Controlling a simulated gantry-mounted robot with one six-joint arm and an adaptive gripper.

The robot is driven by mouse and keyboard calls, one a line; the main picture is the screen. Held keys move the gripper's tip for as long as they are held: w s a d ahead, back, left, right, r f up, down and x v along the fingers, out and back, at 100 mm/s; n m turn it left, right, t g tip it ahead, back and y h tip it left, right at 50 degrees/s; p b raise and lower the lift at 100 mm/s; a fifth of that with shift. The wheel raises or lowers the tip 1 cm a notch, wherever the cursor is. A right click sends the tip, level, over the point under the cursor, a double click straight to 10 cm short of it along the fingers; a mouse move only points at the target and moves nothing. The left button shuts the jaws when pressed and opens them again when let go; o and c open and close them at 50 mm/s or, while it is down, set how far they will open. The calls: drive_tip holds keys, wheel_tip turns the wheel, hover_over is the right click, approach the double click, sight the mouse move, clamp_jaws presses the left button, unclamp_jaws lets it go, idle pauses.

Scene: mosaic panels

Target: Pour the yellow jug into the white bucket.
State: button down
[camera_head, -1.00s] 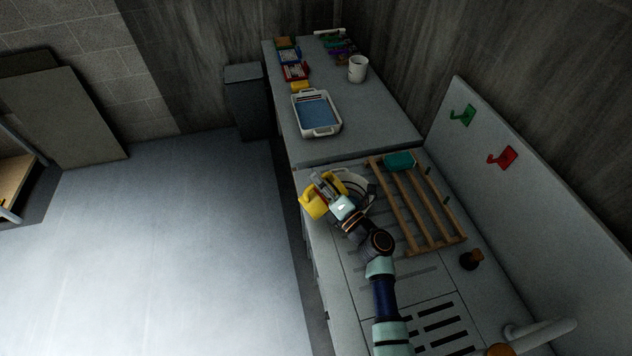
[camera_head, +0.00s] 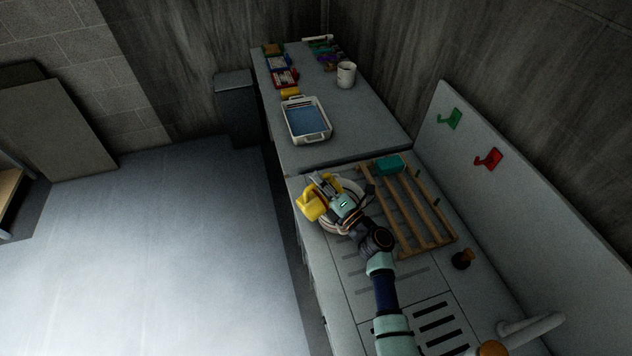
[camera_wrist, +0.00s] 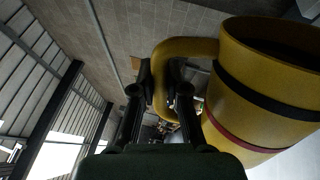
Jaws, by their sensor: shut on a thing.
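The yellow jug (camera_head: 312,205) is at the left of my gripper (camera_head: 328,188), over the left part of the white bucket (camera_head: 355,190). In the wrist view the jug (camera_wrist: 255,90) fills the right side, tilted, with a black band and a red band around it. Its mouth faces the upper right and looks dark inside. My gripper (camera_wrist: 158,95) is shut on the jug's handle (camera_wrist: 180,48). The bucket stands on the counter beneath the jug and gripper, which hide much of it. Whether anything flows from the jug cannot be seen.
A wooden rack (camera_head: 412,215) with a teal block (camera_head: 388,165) lies right of the bucket. A white tray with a blue inside (camera_head: 306,121) and a white mug (camera_head: 346,75) stand farther back.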

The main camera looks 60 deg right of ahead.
drive_tip(key=shift+s+d+r+m+h+p, duration=0.2)
drive_tip(key=shift+d+r+m+p, duration=0.1)
drive_tip(key=shift+d+m+p, duration=0.2)
drive_tip(key=shift+s+d+r+m+h+p, duration=0.1)
drive_tip(key=shift+d+r+m+h+p, duration=0.15)
drive_tip(key=shift+d+m+p, duration=0.2)
idle(1.1)
